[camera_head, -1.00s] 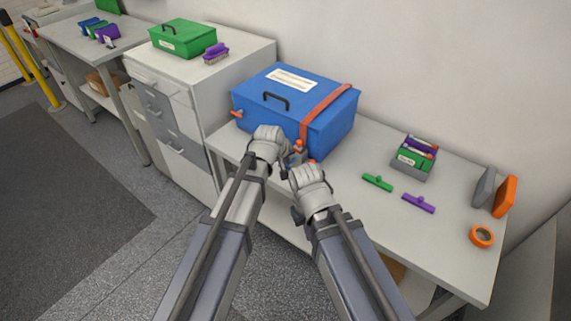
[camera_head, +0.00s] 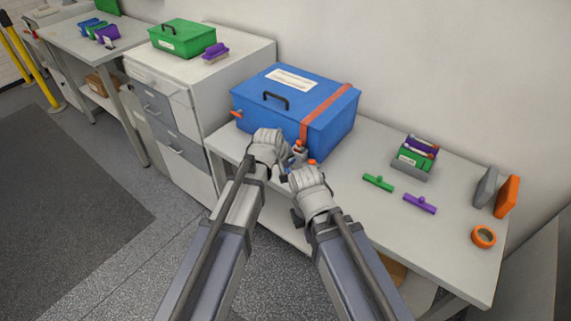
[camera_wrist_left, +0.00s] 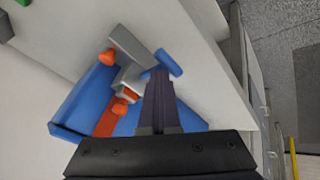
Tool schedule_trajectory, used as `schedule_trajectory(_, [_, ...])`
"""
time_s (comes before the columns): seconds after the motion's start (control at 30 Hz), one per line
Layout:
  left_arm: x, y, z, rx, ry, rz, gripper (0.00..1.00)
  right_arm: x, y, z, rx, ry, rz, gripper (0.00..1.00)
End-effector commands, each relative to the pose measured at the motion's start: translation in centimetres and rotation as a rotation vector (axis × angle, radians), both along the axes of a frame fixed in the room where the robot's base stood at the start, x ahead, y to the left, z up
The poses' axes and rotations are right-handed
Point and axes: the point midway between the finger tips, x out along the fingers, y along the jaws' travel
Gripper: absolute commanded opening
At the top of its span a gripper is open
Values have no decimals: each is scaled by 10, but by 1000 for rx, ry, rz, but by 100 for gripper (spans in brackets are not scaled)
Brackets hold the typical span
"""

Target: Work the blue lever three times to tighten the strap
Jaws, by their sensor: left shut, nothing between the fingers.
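The large blue box (camera_head: 275,108) stands on the bench with an orange-red strap (camera_head: 328,108) around it; the strap also shows in the left wrist view (camera_wrist_left: 107,122). A grey ratchet with orange end pieces (camera_head: 299,150) sits at the box's front; it is clearer in the left wrist view (camera_wrist_left: 130,73). The blue lever (camera_wrist_left: 168,62) sticks out of it. My left gripper (camera_head: 284,169) is shut and empty. In the left wrist view its fingertips (camera_wrist_left: 160,72) are close beside the lever; I cannot tell if they touch. My right gripper's fingers are hidden behind its wrist, just right of the ratchet.
On the bench to the right are a green clip (camera_head: 378,183), a purple clip (camera_head: 420,204), a grey bin (camera_head: 408,172), an orange tape roll (camera_head: 483,237) and grey and orange blocks (camera_head: 507,196). A drawer cabinet (camera_head: 170,120) adjoins on the left.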

Motion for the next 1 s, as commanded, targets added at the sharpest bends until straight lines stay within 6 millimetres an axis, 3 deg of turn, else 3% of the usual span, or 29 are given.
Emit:
schedule_trajectory(0.53, [-1, 0, -1, 0, 2, 0, 0, 0, 0, -1, 0, 0, 0, 0])
schedule_trajectory(1.0, [5, -3, 23, 1, 0, 0, 0, 0, 0, 23, 0, 0, 0, 0])
